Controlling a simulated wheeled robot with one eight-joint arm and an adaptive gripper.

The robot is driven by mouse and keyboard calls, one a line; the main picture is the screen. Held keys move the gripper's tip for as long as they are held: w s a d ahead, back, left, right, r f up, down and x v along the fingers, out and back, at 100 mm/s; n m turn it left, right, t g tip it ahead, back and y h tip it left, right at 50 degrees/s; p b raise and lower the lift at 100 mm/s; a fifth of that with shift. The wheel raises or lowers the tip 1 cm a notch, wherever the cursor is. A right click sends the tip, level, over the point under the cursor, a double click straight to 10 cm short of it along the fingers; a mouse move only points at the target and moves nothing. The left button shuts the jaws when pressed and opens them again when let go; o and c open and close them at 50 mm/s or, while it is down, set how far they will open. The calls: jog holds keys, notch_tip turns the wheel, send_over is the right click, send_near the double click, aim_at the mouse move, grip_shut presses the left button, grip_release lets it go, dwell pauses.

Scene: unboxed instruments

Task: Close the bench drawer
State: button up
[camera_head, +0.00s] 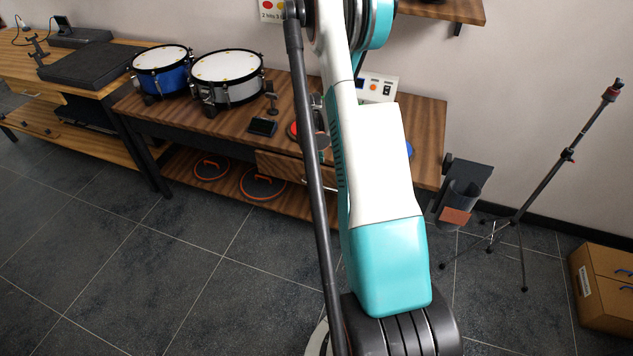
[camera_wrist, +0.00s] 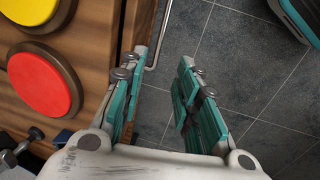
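The bench drawer (camera_head: 280,166) is a wooden drawer under the top of the middle bench, partly hidden behind my arm in the head view. In the wrist view, the drawer front (camera_wrist: 135,32) shows as a wooden strip beside the bench top, with a dark line between them. Its thin metal handle (camera_wrist: 157,42) runs along the outer side. How far the drawer stands out is hard to tell. My gripper (camera_wrist: 158,75) is open and empty, pointing down at the bench edge. Its left finger is close to the drawer front; its right finger is over the floor.
A red pad (camera_wrist: 45,78) and a yellow pad (camera_wrist: 28,8) sit on the bench top (camera_head: 428,130). A blue drum (camera_head: 160,82) and a white drum (camera_head: 228,92) stand on its left. A stand (camera_head: 545,188) and a cardboard box (camera_head: 597,305) are right. The floor in front is clear.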

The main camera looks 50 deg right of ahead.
aim_at(317, 185)
jog(key=f+b, duration=0.1)
jog(key=f, duration=0.3)
jog(key=d+f+b, duration=0.1)
jog(key=f+b, duration=0.1)
jog(key=f, duration=0.2)
jog(key=w+d+f+b, duration=0.1)
jog(key=f, duration=0.4)
jog(key=shift+d+b, duration=0.15)
jog(key=shift+b, duration=0.15)
jog(key=shift+r, duration=0.1)
jog(key=shift+c, duration=0.2)
grip_shut()
